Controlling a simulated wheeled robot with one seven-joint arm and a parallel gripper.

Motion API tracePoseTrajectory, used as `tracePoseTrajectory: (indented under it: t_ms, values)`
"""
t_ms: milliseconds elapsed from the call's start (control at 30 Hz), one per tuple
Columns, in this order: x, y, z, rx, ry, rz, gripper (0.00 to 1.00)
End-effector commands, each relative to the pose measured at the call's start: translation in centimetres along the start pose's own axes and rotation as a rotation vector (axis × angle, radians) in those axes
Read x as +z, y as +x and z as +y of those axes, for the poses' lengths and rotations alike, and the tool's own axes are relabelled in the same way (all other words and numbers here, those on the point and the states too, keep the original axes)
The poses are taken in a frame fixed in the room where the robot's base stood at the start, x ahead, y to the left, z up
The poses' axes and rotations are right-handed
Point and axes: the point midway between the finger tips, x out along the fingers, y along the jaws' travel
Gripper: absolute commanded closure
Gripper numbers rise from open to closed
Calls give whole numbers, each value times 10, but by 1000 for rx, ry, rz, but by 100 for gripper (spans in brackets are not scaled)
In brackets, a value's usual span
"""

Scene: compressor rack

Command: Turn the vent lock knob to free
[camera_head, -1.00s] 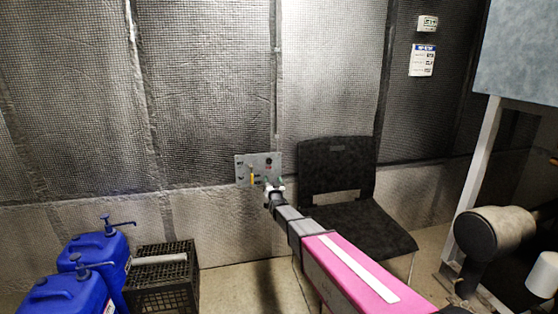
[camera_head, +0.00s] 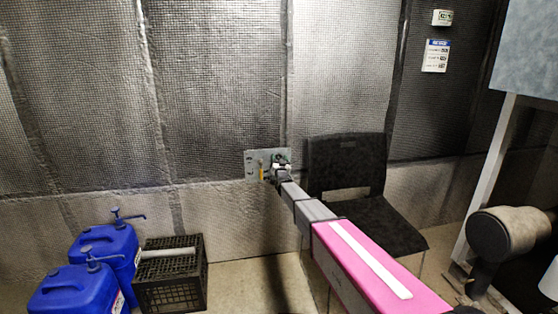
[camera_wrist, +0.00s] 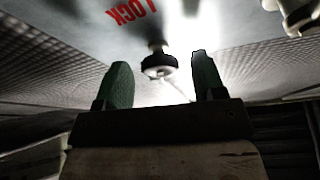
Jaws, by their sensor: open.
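A small grey panel (camera_head: 252,158) is fixed to the quilted wall, with a yellow part on its lower edge. My gripper (camera_head: 281,163) is in front of the panel's right half and hides much of it. In the wrist view my gripper (camera_wrist: 162,80) is open, with two green fingers apart and nothing held. The knob's setting cannot be told.
A pale fitting (camera_wrist: 299,14) juts from the panel at the upper right of the wrist view. Blue jugs (camera_head: 105,250) and a black crate (camera_head: 170,285) stand on the floor at left.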

Motion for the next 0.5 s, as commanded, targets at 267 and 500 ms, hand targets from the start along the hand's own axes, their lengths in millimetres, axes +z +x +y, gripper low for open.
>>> tracePoseTrajectory:
  t_ms: [267,500]
  values:
    - [0,4,0,0,0,-1,37]
    - [0,4,0,0,0,-1,87]
